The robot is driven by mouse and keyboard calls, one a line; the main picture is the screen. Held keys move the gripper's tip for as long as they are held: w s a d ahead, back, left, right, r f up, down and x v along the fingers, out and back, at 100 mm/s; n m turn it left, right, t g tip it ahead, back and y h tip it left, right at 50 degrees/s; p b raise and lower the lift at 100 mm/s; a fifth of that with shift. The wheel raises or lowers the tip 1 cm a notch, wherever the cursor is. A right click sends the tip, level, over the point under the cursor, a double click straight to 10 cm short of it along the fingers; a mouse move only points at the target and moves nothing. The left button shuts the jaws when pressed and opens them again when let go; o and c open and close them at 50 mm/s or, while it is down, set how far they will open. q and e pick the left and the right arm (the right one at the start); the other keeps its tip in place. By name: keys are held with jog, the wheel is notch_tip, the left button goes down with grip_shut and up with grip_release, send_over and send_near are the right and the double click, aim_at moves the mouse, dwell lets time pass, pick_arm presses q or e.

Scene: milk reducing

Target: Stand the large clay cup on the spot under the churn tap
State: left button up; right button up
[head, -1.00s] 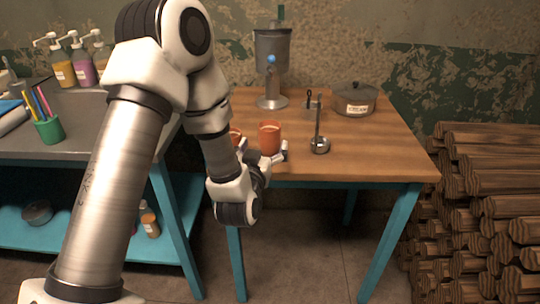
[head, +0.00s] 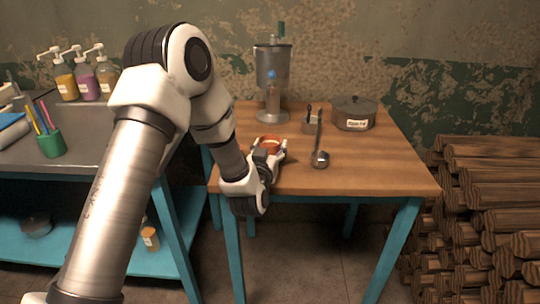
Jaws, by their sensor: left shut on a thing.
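An orange clay cup (head: 270,141) stands upright between the fingers of my left gripper (head: 268,156) at the table's near left part. The gripper is shut on it and hides most of its body; its rim shows. A bit of orange shows left of the gripper, perhaps a second cup, mostly hidden. The grey metal churn (head: 272,60) with a blue tap (head: 271,75) stands behind the held cup, on a round base (head: 272,116). The spot under the tap shows no cup. My right gripper is out of view.
A ladle (head: 320,157) and a small holder (head: 312,127) are right of the cup. A lidded pot (head: 354,112) stands at the back right of the wooden table (head: 385,170). A side bench with pump bottles (head: 84,78) is left; stacked logs (head: 490,215) are right.

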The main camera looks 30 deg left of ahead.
pick_arm(q)
jog(key=shift+r, duration=0.4)
jog(key=r, duration=0.2)
jog(key=shift+s+d+r+p, duration=0.2)
jog(key=shift+s+r+p, duration=0.1)
jog(key=shift+r, duration=0.1)
jog(key=w+d+p+v, duration=0.1)
jog(key=d+p+v, duration=0.2)
jog(key=p+v, duration=1.05)
jog(key=w+d+f+m+h, duration=0.2)
jog(key=d+h, duration=0.1)
jog(key=d, duration=0.2)
jog(key=w+d+f+m+t+h, duration=0.1)
jog(key=w+d+f+m+h, duration=0.1)
jog(key=d, duration=0.4)
jog(key=shift+h, duration=0.7)
jog(key=shift+w, duration=0.1)
